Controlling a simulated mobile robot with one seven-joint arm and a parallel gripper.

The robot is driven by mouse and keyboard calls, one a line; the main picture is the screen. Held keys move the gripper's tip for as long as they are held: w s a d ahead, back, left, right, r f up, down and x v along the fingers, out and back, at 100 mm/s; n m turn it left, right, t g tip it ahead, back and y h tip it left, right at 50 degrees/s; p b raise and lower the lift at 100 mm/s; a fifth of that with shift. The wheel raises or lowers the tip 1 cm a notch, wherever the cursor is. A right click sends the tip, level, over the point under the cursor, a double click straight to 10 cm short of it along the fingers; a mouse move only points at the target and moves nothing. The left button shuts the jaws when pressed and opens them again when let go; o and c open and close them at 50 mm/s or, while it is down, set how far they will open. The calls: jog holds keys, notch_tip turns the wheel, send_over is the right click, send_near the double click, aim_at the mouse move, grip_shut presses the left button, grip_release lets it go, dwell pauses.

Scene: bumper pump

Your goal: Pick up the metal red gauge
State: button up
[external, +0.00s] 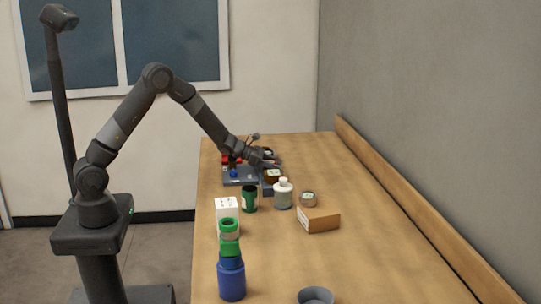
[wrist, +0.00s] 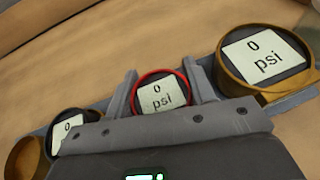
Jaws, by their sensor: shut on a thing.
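The red gauge (wrist: 161,92) has a red rim and a white face reading "0 psi". In the wrist view it sits between the two fingers of my gripper (wrist: 162,88), which are shut on its sides. The gripper's body hides its lower part. In the external view my gripper (external: 270,161) is at the far end of the table, over the gauges there. The red gauge cannot be made out in that view. I cannot tell whether it is lifted off its support.
On the table (external: 350,215) nearer the external camera are a white bottle (external: 283,196), a cardboard box (external: 318,219), a green cup (external: 250,199) and a blue bottle (external: 231,278).

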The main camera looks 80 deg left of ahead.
jog(key=c, duration=0.4)
jog(key=shift+r, duration=0.15)
